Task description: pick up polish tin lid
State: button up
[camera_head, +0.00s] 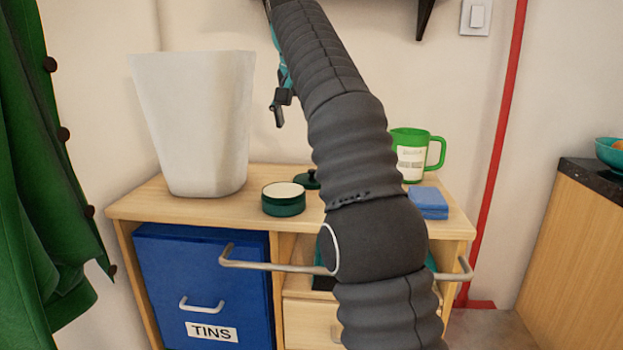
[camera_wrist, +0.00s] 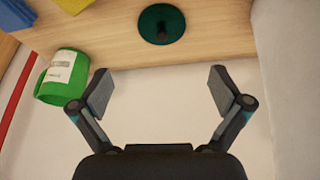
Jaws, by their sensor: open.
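The polish tin lid (camera_head: 308,179) is dark green with a small knob. It lies on the wooden cabinet top, just behind the open green tin (camera_head: 283,198), and my arm hides part of its right side in the head view. In the head view my gripper (camera_head: 279,107) is up above the cabinet, partly hidden by my arm.
A white bin (camera_head: 205,120) stands on the cabinet top (camera_head: 150,203) at the left. A green mug (camera_head: 411,154) and blue sponges (camera_head: 428,202) are at the right. A green coat hangs far left.

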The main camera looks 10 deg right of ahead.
send_over(311, 180)
jog(key=s, duration=0.2)
jog(key=f, duration=0.7)
jog(key=shift+w+a+f, duration=0.1)
jog(key=shift+a+f, duration=0.15)
jog(key=shift+a, duration=0.15)
jog(key=shift+a+b+x, duration=0.15)
jog(key=shift+b+x, duration=0.25)
jog(key=shift+x, duration=1)
jog(key=shift+a+b+x, duration=0.15)
jog(key=shift+b+x, duration=0.2)
jog(key=shift+x, duration=1.05)
jog(key=shift+c, duration=0.3)
jog(key=shift+s+f, duration=0.1)
jog(key=shift+s, duration=0.1)
jog(key=c, duration=0.9)
jog(key=shift+o, duration=0.2)
